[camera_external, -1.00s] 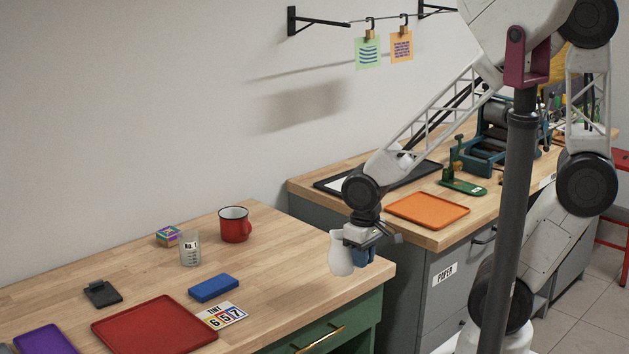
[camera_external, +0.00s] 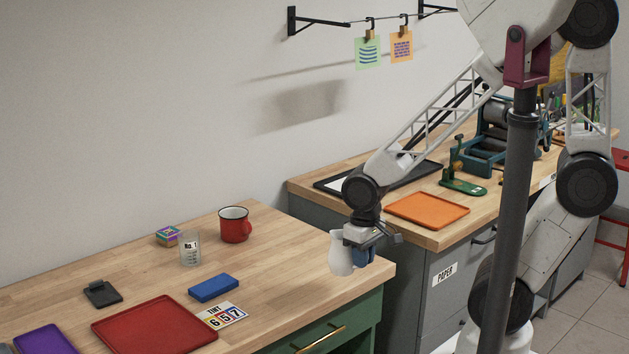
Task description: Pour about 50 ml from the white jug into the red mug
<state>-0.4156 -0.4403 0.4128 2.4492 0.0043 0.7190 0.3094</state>
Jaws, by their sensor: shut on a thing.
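The white jug (camera_external: 341,254) is at the right end of the wooden bench. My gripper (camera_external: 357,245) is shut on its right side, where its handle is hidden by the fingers. The jug looks upright, and I cannot tell whether its base touches the bench top. The red mug (camera_external: 234,225) stands upright near the back of the same bench, to the left of the jug, with a dark rim. The inside of the jug and the level in the mug cannot be seen.
A clear glass (camera_external: 190,248) and a patterned cube (camera_external: 168,236) stand left of the mug. A blue block (camera_external: 213,288), a number card (camera_external: 222,315) and a red tray (camera_external: 154,326) lie in front. Bare wood lies between mug and jug.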

